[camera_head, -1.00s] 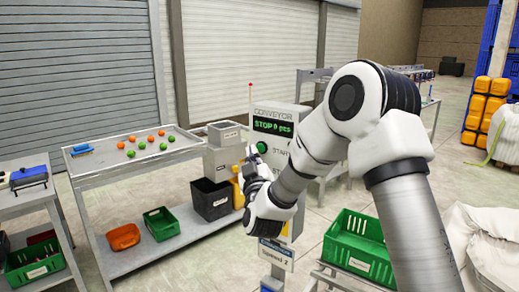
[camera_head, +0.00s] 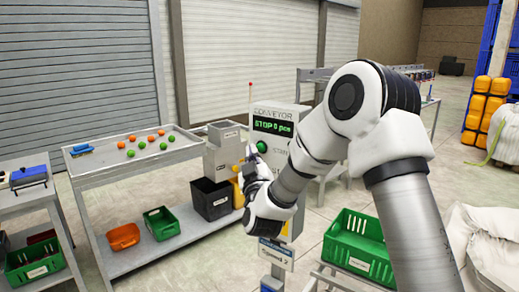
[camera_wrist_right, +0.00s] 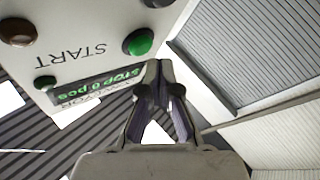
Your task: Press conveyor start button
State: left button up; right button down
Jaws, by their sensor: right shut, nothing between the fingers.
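The grey conveyor control box (camera_head: 296,118) stands in the middle of the head view. Its screen (camera_head: 270,127) reads "STOP 0 pcs" in green. A round green button (camera_head: 262,147) sits below the screen, beside the word START. In the right wrist view the panel appears upside down, with the green button (camera_wrist_right: 138,42) near the panel edge. My right gripper (camera_wrist_right: 158,66) is shut and empty, its fingertips close to this button; a gap shows in the picture, but I cannot tell the depth. In the head view the right gripper (camera_head: 251,162) is just below the button. My left gripper is out of view.
A table (camera_head: 90,170) with orange and green balls stands left of the box. A green crate (camera_head: 357,245) is at the lower right.

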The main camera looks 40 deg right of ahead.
jog(key=shift+w+d, duration=0.15)
jog(key=shift+d, duration=0.3)
